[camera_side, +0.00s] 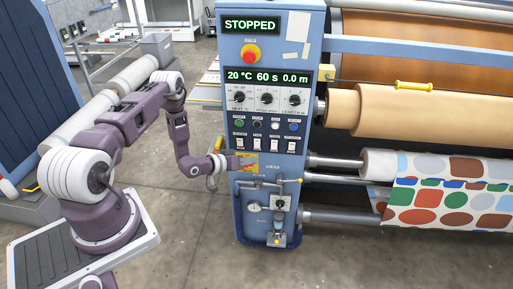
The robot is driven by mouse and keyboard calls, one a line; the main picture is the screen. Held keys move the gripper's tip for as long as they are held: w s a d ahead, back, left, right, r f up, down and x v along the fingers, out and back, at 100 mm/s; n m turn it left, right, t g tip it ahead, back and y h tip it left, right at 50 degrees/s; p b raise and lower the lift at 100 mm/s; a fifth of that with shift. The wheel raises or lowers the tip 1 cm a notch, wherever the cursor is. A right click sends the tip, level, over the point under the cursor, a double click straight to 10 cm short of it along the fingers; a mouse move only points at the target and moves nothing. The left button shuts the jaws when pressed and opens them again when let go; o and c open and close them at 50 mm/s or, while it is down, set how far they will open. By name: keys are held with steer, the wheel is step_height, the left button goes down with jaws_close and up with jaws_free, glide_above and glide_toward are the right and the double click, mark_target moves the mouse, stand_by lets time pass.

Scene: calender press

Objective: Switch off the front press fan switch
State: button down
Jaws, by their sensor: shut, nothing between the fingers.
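The blue control column (228,90) of the press carries a row of white rocker switches (274,145) below a row of coloured push buttons. Their labels are too small to read, so I cannot tell which one is the front press fan switch or how each is set. My gripper (238,163) is shut and empty. It is at the column's left side, a little below the leftmost rocker switch (240,142). I cannot tell whether it touches the column.
A STOPPED display (252,24) and a red emergency button (250,53) are above. Three dials (266,98) sit mid-panel. Below are a valve lever and gauge (255,207). Rollers with patterned fabric (455,190) stand at right.

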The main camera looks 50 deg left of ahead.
steer(key=shift+w+a+f, duration=0.25)
steer(key=shift+w+a, duration=0.8)
steer(key=shift+w+a+f, duration=0.2)
steer(key=shift+w+a, duration=0.8)
steer(key=shift+a, duration=0.05)
stand_by(0.5)
steer(key=shift+w+a, duration=0.25)
steer(key=shift+w, duration=0.05)
steer(key=shift+w+a+f, duration=0.1)
steer(key=shift+w+a, duration=0.1)
stand_by(0.6)
steer(key=shift+s+d, duration=0.5)
steer(key=shift+s, duration=0.05)
steer(key=s+d, duration=0.1)
steer(key=s+d+r, duration=0.1)
steer(key=s+d, duration=0.1)
steer(key=shift+s+d, duration=0.25)
stand_by(0.5)
